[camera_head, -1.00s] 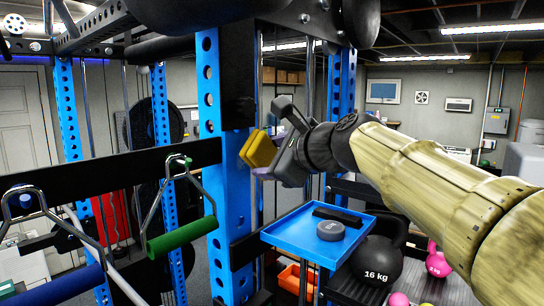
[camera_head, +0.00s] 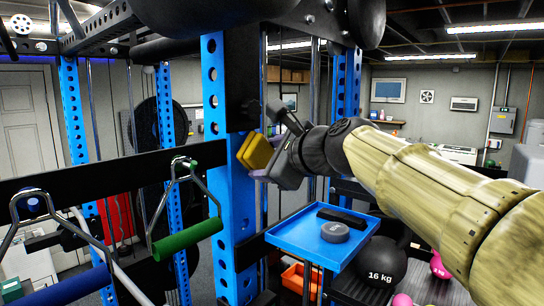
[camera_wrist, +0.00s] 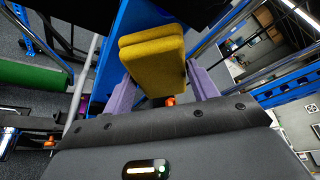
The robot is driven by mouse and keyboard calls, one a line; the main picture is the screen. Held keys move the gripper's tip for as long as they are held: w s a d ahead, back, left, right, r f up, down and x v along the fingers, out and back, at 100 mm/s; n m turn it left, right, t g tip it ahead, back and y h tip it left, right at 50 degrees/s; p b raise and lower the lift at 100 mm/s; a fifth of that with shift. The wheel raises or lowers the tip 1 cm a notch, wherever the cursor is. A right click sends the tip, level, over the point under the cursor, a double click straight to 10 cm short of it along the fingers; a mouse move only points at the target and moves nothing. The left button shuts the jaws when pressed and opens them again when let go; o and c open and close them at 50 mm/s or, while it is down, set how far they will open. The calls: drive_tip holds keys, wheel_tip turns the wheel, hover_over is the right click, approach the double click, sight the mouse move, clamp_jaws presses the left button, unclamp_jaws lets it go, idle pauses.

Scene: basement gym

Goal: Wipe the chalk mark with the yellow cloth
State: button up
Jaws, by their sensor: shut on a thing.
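The yellow cloth (camera_head: 256,150) is a thick folded pad. It also shows in the wrist view (camera_wrist: 152,48), between two purple fingers. My gripper (camera_head: 262,157) is shut on it and holds it up at the blue rack upright (camera_head: 215,90), close to the black plate (camera_head: 241,75) on that post. I cannot tell whether the cloth touches the post. I see no chalk mark in either view; the cloth or gripper may hide it.
A blue tray (camera_head: 290,238) with a dark grey puck (camera_head: 335,232) and a black bar stands below my gripper. A green handle (camera_head: 188,240) hangs from the rack at left. A black 16 kg kettlebell (camera_head: 382,262) sits beside the tray.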

sight(255, 161)
drive_tip(key=shift+s+a+p, duration=0.25)
drive_tip(key=shift+s+a, duration=0.2)
drive_tip(key=shift+s, duration=0.25)
drive_tip(key=shift+s+a+p, duration=0.2)
drive_tip(key=shift+s+a, duration=0.25)
drive_tip(key=shift+s, duration=0.2)
drive_tip(key=shift+w+a, duration=0.1)
drive_tip(key=shift+w, duration=0.05)
drive_tip(key=shift+w+d+b, duration=0.25)
drive_tip(key=shift+w+d, duration=0.4)
drive_tip(key=shift+w, duration=0.15)
drive_tip(key=shift+w+d+b, duration=0.25)
drive_tip(key=shift+w+d, duration=0.35)
drive_tip(key=shift+w, duration=0.2)
drive_tip(key=shift+s+d, duration=0.1)
drive_tip(key=shift+s+d+b, duration=0.45)
drive_tip(key=shift+s+d, duration=0.45)
drive_tip(key=shift+d, duration=0.25)
drive_tip(key=shift+s+d+b, duration=0.4)
drive_tip(key=shift+s+d, duration=0.5)
drive_tip(key=shift+d, duration=0.2)
